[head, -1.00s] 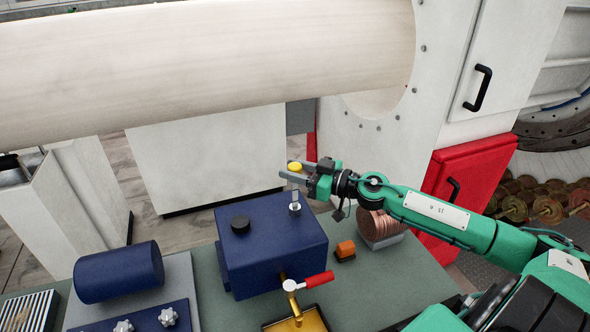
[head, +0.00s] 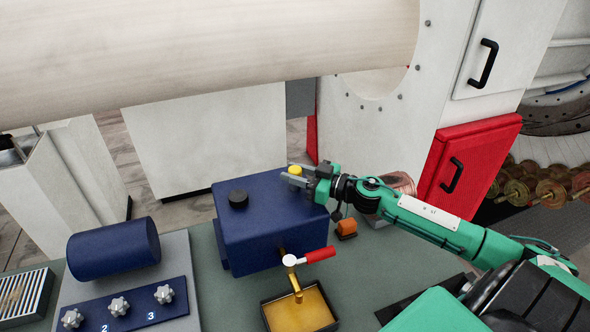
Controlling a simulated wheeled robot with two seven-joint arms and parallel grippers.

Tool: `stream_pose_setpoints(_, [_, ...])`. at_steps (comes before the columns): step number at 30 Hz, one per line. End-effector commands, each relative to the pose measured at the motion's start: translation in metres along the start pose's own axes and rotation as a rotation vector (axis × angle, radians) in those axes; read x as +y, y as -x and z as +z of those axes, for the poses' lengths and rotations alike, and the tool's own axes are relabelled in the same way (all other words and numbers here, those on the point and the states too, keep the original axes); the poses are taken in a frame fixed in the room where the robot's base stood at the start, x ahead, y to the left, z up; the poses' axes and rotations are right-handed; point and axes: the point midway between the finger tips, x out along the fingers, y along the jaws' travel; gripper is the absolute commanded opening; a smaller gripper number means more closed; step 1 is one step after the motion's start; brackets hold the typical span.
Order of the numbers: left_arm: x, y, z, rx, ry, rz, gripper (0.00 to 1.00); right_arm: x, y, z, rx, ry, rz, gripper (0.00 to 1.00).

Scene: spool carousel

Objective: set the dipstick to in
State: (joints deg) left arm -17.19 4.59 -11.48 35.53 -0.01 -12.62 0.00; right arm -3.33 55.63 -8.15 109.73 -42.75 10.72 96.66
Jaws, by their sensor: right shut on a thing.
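The dipstick (head: 295,169) shows as a yellow round cap over the right part of the dark blue tank (head: 262,237). My right gripper (head: 293,178) is shut on the dipstick just below its cap, low over the tank's top. The rod and the tank's neck are hidden behind the fingers, so I cannot tell whether the dipstick sits fully down. My left gripper is not in view.
A black cap (head: 238,198) is on the tank's left top. A red-handled tap (head: 317,255) stands in front, over a yellow tray (head: 316,308). An orange block (head: 346,227) and a copper spool (head: 400,183) lie to the right.

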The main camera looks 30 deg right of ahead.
Motion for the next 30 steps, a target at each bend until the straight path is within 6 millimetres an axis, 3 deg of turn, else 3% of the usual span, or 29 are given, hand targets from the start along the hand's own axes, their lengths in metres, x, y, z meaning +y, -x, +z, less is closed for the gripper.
stream_pose_setpoints(5, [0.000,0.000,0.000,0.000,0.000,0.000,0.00,-0.002,0.001,0.004,-0.007,-0.003,-0.002,0.00])
stream_pose_setpoints(6, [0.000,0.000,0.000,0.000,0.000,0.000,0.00,-0.002,0.001,0.005,-0.008,-0.003,-0.003,0.35])
stream_pose_setpoints(9, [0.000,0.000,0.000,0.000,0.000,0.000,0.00,-0.002,0.001,0.004,-0.007,-0.004,-0.003,0.52])
stream_pose_setpoints(20, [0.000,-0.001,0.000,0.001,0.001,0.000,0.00,-0.001,0.003,0.004,-0.005,-0.003,-0.001,0.52])
stream_pose_setpoints(30, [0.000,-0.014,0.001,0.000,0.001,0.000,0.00,-0.002,0.031,0.006,-0.007,-0.004,-0.003,0.52])
